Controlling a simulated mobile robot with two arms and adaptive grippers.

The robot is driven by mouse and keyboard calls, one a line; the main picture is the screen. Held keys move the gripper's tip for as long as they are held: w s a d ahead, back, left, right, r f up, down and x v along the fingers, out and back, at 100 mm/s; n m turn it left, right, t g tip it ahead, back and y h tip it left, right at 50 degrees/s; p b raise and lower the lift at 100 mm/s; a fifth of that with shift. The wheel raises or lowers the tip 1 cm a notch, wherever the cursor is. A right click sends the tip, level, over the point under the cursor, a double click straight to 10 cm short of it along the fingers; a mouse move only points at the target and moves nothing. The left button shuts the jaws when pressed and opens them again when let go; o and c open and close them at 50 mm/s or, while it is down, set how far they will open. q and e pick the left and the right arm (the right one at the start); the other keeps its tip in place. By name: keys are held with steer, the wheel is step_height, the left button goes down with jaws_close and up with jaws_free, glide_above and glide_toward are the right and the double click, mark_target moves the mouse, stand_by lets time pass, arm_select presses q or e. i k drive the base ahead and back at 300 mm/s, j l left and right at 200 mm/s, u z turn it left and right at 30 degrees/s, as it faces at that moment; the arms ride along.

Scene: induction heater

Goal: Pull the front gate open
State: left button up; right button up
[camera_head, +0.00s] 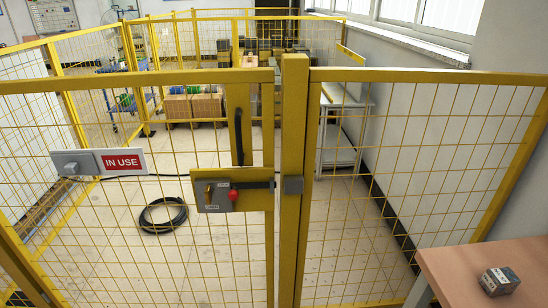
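The front gate (255,85) is a yellow frame with wire mesh, on the left of a yellow post (293,130). It stands in line with the post and looks closed, with only a narrow gap between. A black upright handle (239,137) is on the gate near the post. Below it is a lock box (211,196) with a red knob (233,195). Its bolt points toward a grey catch (292,185) on the post. An "IN USE" sign (122,162) with a grey switch hangs on the mesh at left. Neither of my grippers is in view.
A fixed mesh panel (400,75) runs right of the post. A wooden table (470,255) with a small box (499,281) stands at lower right. Behind the gate lie a coiled black cable (163,228) on open floor and several cardboard boxes (192,105).

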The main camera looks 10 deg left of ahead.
mark_target(122, 162)
steer(key=u, duration=1.5)
steer(key=k+j+u, duration=0.1)
steer(key=j, duration=0.3)
steer(key=k, duration=0.1)
